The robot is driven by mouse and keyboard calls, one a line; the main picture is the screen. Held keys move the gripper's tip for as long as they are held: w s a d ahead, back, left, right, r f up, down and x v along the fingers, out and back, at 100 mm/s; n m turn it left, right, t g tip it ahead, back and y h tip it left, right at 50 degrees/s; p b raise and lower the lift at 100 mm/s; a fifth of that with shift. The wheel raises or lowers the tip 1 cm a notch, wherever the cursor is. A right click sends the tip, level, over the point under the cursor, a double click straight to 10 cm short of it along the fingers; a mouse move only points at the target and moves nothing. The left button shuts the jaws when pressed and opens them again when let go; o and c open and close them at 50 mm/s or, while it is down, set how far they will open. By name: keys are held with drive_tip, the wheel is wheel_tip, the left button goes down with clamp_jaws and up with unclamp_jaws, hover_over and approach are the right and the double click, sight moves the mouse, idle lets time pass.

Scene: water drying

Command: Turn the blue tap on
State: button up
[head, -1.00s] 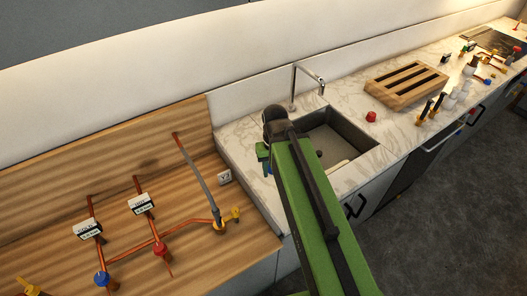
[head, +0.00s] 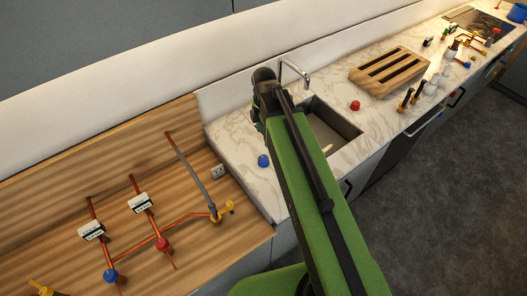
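A blue tap knob (head: 263,161) stands on the marble counter left of the sink, just left of my green arm. A second blue knob (head: 110,276) sits on copper pipes on the wooden board at the lower left. My gripper (head: 258,118) is at the far end of my arm, beyond the counter's blue knob. It is mostly hidden behind the dark wrist joint, so its fingers cannot be made out. No contact with either blue knob shows.
A red knob (head: 355,105) stands right of the sink (head: 345,128), and a chrome faucet (head: 296,70) behind it. On the board are a red valve (head: 162,244), a yellow valve (head: 222,212) and labelled gauges. A wooden rack (head: 390,70) lies farther right.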

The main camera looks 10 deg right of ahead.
sight(264, 158)
drive_tip(key=f+n+b, duration=0.1)
drive_tip(key=f+b, duration=0.4)
drive_tip(key=f+n+b, duration=0.1)
drive_tip(key=f+b, duration=1)
drive_tip(key=b, duration=0.1)
drive_tip(key=shift+w+f+n, duration=0.3)
drive_tip(key=shift+w+n, duration=0.05)
drive_tip(key=shift+n, duration=0.05)
drive_tip(key=shift+r, duration=0.1)
drive_tip(key=shift+c, duration=0.2)
drive_tip(key=c, duration=1.2)
drive_tip(key=shift+d, duration=0.15)
clamp_jaws()
